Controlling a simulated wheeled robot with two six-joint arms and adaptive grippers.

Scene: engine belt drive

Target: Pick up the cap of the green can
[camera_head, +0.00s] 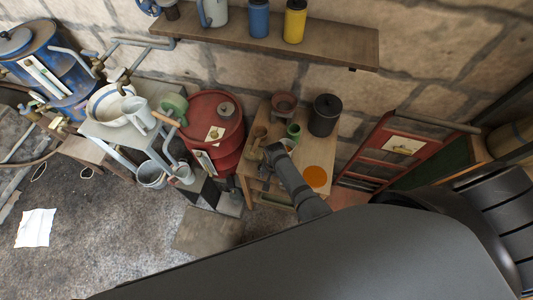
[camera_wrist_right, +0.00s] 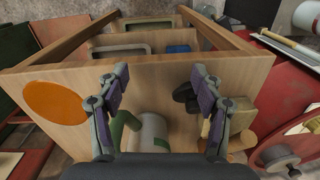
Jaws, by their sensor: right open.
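My right gripper (camera_head: 272,156) is over the small wooden table (camera_head: 318,150). In the right wrist view its two fingers (camera_wrist_right: 160,88) are spread apart with nothing between the tips. A green cup-like can (camera_head: 294,131) stands on the table just beyond the gripper; a green piece also shows in the right wrist view (camera_wrist_right: 119,128). Beside it there is a pale cylinder with a green band (camera_wrist_right: 153,132), partly hidden by my gripper. A small dark object (camera_wrist_right: 186,97) lies near the right finger. I cannot tell which piece is the cap. My left gripper is not in view.
An orange disc (camera_head: 315,177) lies flat on the table. A black canister (camera_head: 325,114), a reddish-brown pot (camera_head: 285,104) and a wooden mug (camera_head: 260,133) stand around the green can.

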